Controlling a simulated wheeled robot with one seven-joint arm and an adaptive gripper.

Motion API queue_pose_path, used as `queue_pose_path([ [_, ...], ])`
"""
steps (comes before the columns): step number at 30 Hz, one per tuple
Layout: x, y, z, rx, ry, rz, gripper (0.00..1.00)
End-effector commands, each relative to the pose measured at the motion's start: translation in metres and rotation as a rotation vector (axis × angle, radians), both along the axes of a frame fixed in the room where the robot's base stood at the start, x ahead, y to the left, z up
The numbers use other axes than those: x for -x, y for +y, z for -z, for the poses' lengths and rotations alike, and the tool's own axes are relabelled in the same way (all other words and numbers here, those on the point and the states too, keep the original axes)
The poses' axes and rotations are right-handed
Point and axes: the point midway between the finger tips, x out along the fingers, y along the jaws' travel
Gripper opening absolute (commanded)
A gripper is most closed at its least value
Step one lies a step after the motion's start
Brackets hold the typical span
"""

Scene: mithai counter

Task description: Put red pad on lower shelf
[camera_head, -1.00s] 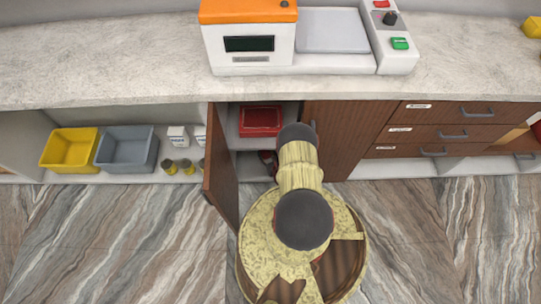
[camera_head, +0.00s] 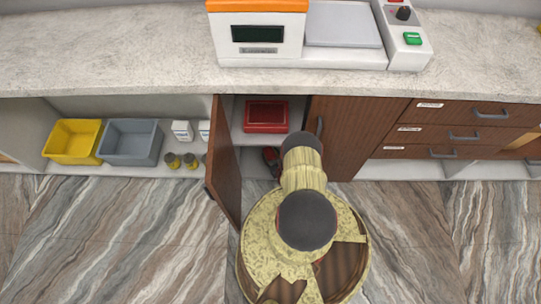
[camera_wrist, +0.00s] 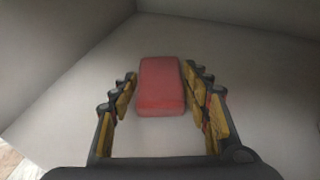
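A red pad (camera_wrist: 161,87), a rounded block, lies on a pale surface in the wrist view. My gripper (camera_wrist: 160,72) has its fingers spread on either side of the pad, with the tips close to its sides; narrow gaps seem to show, and firm contact is not visible. In the head view my arm reaches into the open cabinet and mostly hides the gripper. A small red and dark patch (camera_head: 271,155) shows at the lower shelf beside my arm; I cannot tell whether it is pad or gripper. A red box or tray (camera_head: 266,116) sits on the upper shelf (camera_head: 240,138).
The cabinet door (camera_head: 225,160) stands open left of my arm. A closed wooden door (camera_head: 350,135) and drawers (camera_head: 460,115) are to the right. A yellow bin (camera_head: 73,141), grey bin (camera_head: 131,141) and small jars sit on the left shelf. A weighing machine (camera_head: 260,35) stands on the counter.

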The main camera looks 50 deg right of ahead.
Motion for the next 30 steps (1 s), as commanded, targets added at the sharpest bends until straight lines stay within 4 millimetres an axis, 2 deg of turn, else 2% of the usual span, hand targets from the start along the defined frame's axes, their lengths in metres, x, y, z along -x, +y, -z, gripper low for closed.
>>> queue_pose_path([
  [7, 0.000, 0.000, 0.000, 0.000, 0.000, 0.000, 0.63],
  [19, -0.001, -0.001, -0.004, 0.000, -0.001, 0.000, 0.63],
  [30, 0.058, 0.030, -0.033, -0.002, 0.001, 0.004, 0.63],
])
